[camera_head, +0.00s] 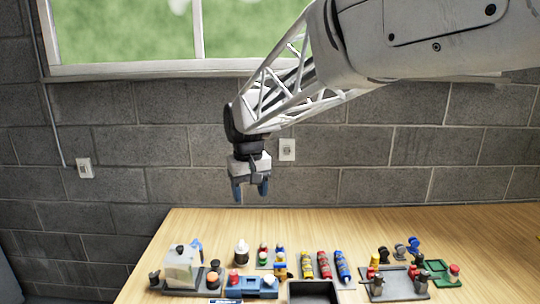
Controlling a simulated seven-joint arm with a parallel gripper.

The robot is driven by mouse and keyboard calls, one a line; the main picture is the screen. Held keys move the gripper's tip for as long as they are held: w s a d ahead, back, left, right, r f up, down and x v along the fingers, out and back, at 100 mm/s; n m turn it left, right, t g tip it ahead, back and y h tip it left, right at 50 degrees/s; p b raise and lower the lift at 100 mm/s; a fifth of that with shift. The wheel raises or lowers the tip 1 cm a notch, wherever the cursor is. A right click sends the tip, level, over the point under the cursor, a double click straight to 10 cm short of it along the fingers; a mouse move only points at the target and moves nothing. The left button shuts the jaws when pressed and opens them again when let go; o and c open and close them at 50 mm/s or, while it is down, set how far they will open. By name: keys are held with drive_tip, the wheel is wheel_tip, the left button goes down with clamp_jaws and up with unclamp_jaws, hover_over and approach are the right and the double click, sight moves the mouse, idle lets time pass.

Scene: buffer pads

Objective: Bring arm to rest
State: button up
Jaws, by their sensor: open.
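My gripper (250,188) hangs in the air, pointing down, above the back edge of the wooden table (200,222). It has dark blue fingertips. The fingers are apart with nothing visible between them. It is clear of all objects on the table. My arm reaches in from the upper right, in front of the wall and window.
The table holds a grey-white machine (182,267) at left, a blue tray (250,288), a dark open box (313,291), several coloured cylinders (324,265), a grey board (400,284) and a green tray (440,275). The table's back strip is clear.

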drive_tip(key=s+d+r+m+t, duration=0.2)
drive_tip(key=s+d+r, duration=0.1)
drive_tip(key=s+d, duration=0.65)
drive_tip(key=s+d+r+m+t, duration=0.1)
drive_tip(key=s+d+r, duration=0.1)
drive_tip(key=s+d, duration=0.7)
drive_tip(key=s+d+f+m+t, duration=0.1)
drive_tip(key=s+d+f, duration=0.1)
drive_tip(key=s, duration=0.5)
drive_tip(key=s+d+f+m+t, duration=0.1)
drive_tip(key=s+d, duration=0.2)
drive_tip(key=s, duration=0.4)
wheel_tip(320, 180, down, 9)
drive_tip(key=w+g, duration=0.1)
drive_tip(key=g, duration=0.1)
drive_tip(key=shift+w+f+g, duration=0.15)
drive_tip(key=shift+w+g, duration=0.1)
drive_tip(key=shift+g, duration=0.15)
